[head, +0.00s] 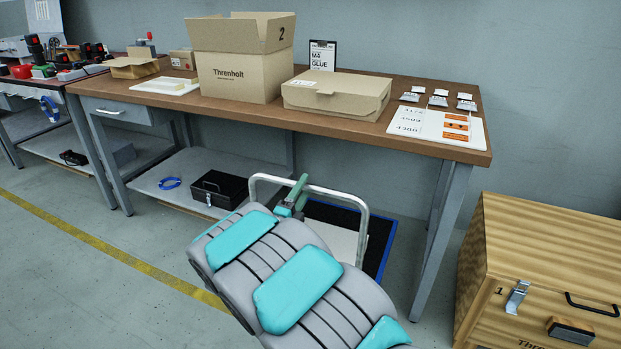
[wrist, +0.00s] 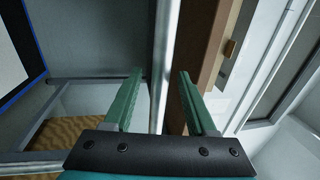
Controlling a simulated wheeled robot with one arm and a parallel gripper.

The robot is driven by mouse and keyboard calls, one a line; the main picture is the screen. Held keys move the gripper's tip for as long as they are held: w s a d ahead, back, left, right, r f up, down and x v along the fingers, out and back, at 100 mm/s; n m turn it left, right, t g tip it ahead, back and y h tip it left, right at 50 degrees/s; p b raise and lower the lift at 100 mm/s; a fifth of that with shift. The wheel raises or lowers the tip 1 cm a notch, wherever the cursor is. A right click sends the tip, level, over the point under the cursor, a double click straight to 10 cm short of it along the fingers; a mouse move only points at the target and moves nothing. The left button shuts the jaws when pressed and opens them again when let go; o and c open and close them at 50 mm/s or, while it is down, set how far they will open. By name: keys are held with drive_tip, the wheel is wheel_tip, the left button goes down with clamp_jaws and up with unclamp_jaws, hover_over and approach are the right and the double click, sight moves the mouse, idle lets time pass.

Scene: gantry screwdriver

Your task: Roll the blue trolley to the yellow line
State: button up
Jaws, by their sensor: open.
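The blue trolley (head: 388,248) stands partly under the wooden workbench, with a dark deck and a blue edge. Its pale metal push handle (head: 363,225) rises in front of the bench. My gripper (head: 298,190) is at the top bar of this handle. In the wrist view my gripper (wrist: 162,85) is open, and a pale metal bar (wrist: 164,50), apparently the handle, runs between the fingers; contact cannot be told. Part of the deck edge (wrist: 38,50) shows at left there. The yellow line (head: 120,256) runs along the floor at left. My arm hides part of the trolley and line.
The workbench (head: 345,138) carries cardboard boxes (head: 240,75) and a white board (head: 405,122). Its metal leg (head: 440,240) stands right of the trolley. A black case (head: 220,188) sits on the lower shelf. A wooden crate (head: 540,255) stands at right. Visible floor by the line is clear.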

drive_tip(key=shift+x, duration=2.25)
drive_tip(key=shift+c, duration=0.3)
clamp_jaws()
drive_tip(key=shift+f, duration=0.1)
